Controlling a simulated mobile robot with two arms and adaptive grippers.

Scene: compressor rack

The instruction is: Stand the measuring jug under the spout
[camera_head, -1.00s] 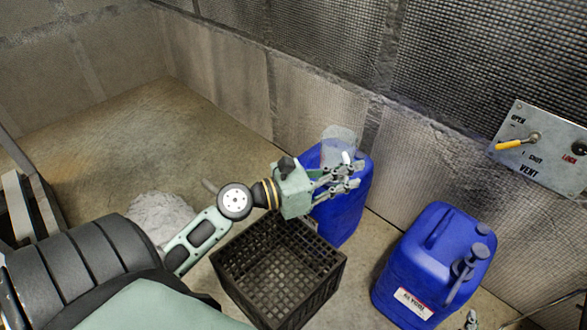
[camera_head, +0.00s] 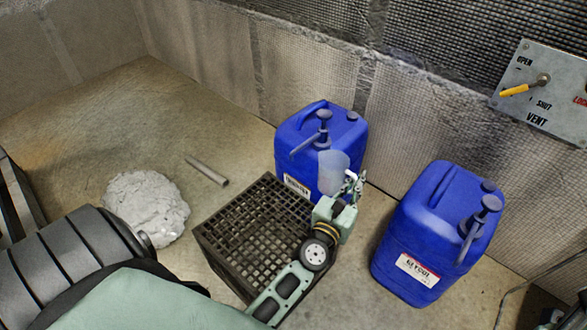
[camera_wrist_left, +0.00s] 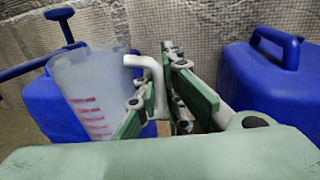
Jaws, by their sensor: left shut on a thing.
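The measuring jug (camera_head: 333,172) is a clear, frosted cup; red marks show on it in the left wrist view (camera_wrist_left: 92,95). My left gripper (camera_head: 354,184) is shut on its white handle (camera_wrist_left: 157,82) and holds it about upright. The jug is in front of the left blue canister (camera_head: 350,140), overlapping it. That canister's pump spout (camera_head: 304,145) points down-left, and its tip is left of the jug, not over it. The right blue canister (camera_head: 420,240) also has a pump spout (camera_head: 469,243). The jug's bottom is partly hidden in the head view. My right gripper is out of view.
A black slatted crate (camera_head: 232,217) stands in front of the left canister, partly under my left arm. A vent panel (camera_head: 550,92) is on the wall.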

